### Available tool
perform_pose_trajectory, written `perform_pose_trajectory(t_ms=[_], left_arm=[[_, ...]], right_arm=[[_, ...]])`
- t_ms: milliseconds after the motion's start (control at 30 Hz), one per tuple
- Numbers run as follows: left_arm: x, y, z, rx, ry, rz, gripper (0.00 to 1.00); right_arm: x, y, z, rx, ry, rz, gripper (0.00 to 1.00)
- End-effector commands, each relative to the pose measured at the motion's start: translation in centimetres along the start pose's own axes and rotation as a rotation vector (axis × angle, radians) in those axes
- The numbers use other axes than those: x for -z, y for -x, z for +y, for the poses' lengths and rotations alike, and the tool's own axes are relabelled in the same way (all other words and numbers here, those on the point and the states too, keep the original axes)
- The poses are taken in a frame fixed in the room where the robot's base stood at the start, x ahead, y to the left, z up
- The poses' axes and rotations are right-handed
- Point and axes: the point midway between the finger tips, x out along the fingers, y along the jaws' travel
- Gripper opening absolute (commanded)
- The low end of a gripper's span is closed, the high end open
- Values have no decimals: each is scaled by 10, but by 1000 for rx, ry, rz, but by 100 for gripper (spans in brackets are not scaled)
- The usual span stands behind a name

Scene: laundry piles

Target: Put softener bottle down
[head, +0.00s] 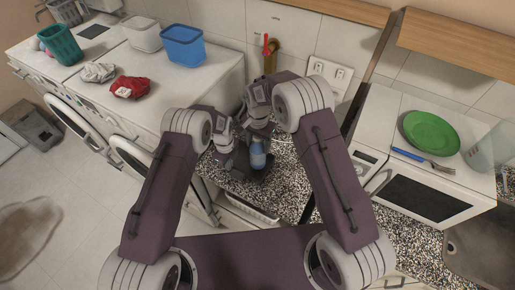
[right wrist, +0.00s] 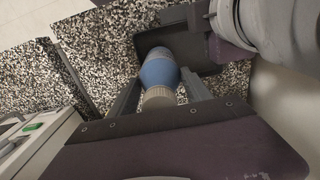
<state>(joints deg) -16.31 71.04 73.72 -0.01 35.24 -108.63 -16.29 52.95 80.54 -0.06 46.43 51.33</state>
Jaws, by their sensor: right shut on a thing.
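The softener bottle (head: 257,157) is blue with a pale cap, at the centre of the head view over the speckled countertop (head: 286,176). In the right wrist view the bottle (right wrist: 159,72) lies between the two fingers of my right gripper (right wrist: 158,92), cap end nearest the camera. My right gripper (head: 257,142) is shut on it. My left gripper (head: 246,168) is just beside the bottle, lower in the head view, and its dark body (right wrist: 185,47) is behind the bottle in the right wrist view. Its fingertips are hidden. I cannot tell whether the bottle's base touches the countertop.
White machines on the left carry a blue basket (head: 182,46), a white basket (head: 142,34), a red cloth (head: 130,87) and a grey cloth (head: 98,72). A green plate (head: 431,132) and a fork (head: 437,166) lie on the microwave at right. Speckled countertop around the bottle looks clear.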

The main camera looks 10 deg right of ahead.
Motion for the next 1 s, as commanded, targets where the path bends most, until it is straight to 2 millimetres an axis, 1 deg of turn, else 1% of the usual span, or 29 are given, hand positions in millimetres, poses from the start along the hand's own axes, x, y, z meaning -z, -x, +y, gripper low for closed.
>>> perform_pose_trajectory(t_ms=[33,133,467,500,567,867,967,1000], left_arm=[[0,0,0,0,0,0,0],[0,0,0,0,0,0,0],[0,0,0,0,0,0,0],[0,0,0,0,0,0,0],[0,0,0,0,0,0,0],[0,0,0,0,0,0,0],[0,0,0,0,0,0,0],[0,0,0,1,0,0,0]], right_arm=[[0,-9,0,-2,0,-2,0],[0,-24,0,-2,0,-2,0],[0,-27,0,1,0,1,0],[0,-28,0,0,0,0,63],[0,-28,0,0,0,0,79],[0,-27,0,0,0,0,79],[0,-18,0,1,0,1,79],[1,-10,-1,3,0,2,79]])
